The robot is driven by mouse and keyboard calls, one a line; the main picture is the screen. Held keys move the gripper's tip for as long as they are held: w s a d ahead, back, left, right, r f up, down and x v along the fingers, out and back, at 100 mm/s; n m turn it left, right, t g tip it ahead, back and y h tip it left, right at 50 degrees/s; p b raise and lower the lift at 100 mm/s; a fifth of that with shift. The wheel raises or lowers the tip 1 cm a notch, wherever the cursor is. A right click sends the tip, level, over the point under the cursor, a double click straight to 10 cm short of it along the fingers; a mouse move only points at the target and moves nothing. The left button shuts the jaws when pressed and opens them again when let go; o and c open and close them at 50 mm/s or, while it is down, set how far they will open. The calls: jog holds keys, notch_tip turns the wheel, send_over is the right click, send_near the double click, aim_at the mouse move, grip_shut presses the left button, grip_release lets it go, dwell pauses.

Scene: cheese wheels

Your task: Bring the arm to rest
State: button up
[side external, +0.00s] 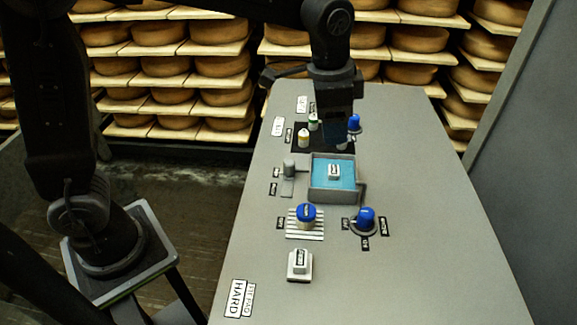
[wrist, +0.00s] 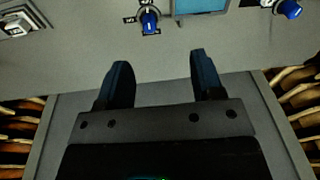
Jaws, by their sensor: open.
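My arm reaches in from the upper left over the grey table (side external: 430,230). My gripper (side external: 338,118) hangs pointing down above the table's far half, behind the blue-filled tray (side external: 335,182). In the wrist view my gripper (wrist: 160,80) shows two dark blue fingers spread wide apart. Bare grey table lies between and beyond them, and nothing is held. The gripper partly hides the dark pad (side external: 299,146) and the items around it in the side view.
A white block (side external: 334,172) sits in the tray. A grey cylinder (side external: 289,168) stands left. Cheese shelves (side external: 220,68) line the back; a wall (side external: 530,140) stands right.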

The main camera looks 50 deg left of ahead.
jog(key=s+a+n+t, duration=0.2)
jog(key=s+a+n, duration=0.2)
jog(key=s, duration=0.5)
jog(key=s+a+n+t, duration=0.2)
jog(key=s+a+n, duration=0.2)
jog(key=s+a, duration=0.3)
jog(key=s+r, duration=0.1)
jog(key=s, duration=0.2)
jog(key=shift+s+a, duration=0.15)
